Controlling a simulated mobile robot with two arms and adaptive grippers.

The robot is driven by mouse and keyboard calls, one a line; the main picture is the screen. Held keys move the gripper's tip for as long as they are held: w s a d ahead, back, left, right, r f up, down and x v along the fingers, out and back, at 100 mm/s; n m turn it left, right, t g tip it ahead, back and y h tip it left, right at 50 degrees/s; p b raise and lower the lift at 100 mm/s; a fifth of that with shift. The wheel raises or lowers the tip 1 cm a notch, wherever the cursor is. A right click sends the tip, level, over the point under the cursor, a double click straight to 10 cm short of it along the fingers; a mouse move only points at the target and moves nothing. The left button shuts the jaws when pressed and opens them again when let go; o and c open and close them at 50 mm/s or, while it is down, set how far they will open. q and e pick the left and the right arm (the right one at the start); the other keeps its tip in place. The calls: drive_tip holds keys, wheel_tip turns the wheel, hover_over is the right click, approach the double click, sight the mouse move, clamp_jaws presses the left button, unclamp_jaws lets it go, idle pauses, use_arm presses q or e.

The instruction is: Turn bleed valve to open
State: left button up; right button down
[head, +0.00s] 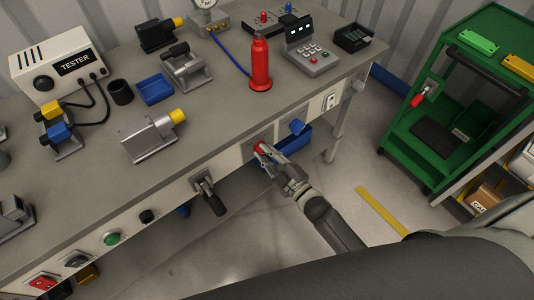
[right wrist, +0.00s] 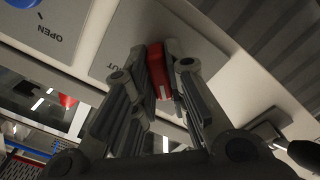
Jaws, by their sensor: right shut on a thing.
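My right gripper (head: 262,152) is at the front panel of the workbench, shut on a red handle (head: 258,146). In the right wrist view my right gripper (right wrist: 160,75) has its two fingers on either side of the red handle (right wrist: 158,70). The plate behind it bears partly hidden lettering ending in "UT". A blue knob (head: 297,126) sits on the panel to the right of the gripper; it also shows in the right wrist view (right wrist: 20,3), beside an upside-down "OPEN" label. I cannot tell from lettering which is the bleed valve. My left gripper is not in view.
A black-handled lever (head: 211,198) hangs from the panel left of my gripper. A red bottle (head: 260,65) stands on the bench (head: 215,115) above. A green cart (head: 425,160) stands at right, with open floor between.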

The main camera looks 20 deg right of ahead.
idle(0.3)
drive_tip(key=c, duration=1.4)
unclamp_jaws()
drive_tip(key=shift+c, duration=0.2)
drive_tip(key=shift+s, duration=0.1)
drive_tip(key=v, duration=1.2)
drive_tip(key=s+d+f+m+g+h, duration=0.25)
drive_tip(key=s+f+g, duration=0.2)
drive_tip(key=f, duration=0.75)
drive_tip(key=s+d+f+m+g+h, duration=0.1)
drive_tip(key=s+f+m+g+h, duration=0.25)
drive_tip(key=f, duration=0.85)
drive_tip(key=s+f+m+g, duration=0.2)
drive_tip(key=s+f+g, duration=0.2)
drive_tip(key=s, duration=0.7)
drive_tip(key=s+f+m+g, duration=0.2)
drive_tip(key=s+f+g, duration=0.2)
drive_tip(key=s+f, duration=0.5)
drive_tip(key=s+d, duration=0.1)
drive_tip(key=s, duration=0.2)
drive_tip(key=shift+s+f+m, duration=0.25)
drive_tip(key=shift+s+m, duration=0.05)
drive_tip(key=shift+m, duration=0.1)
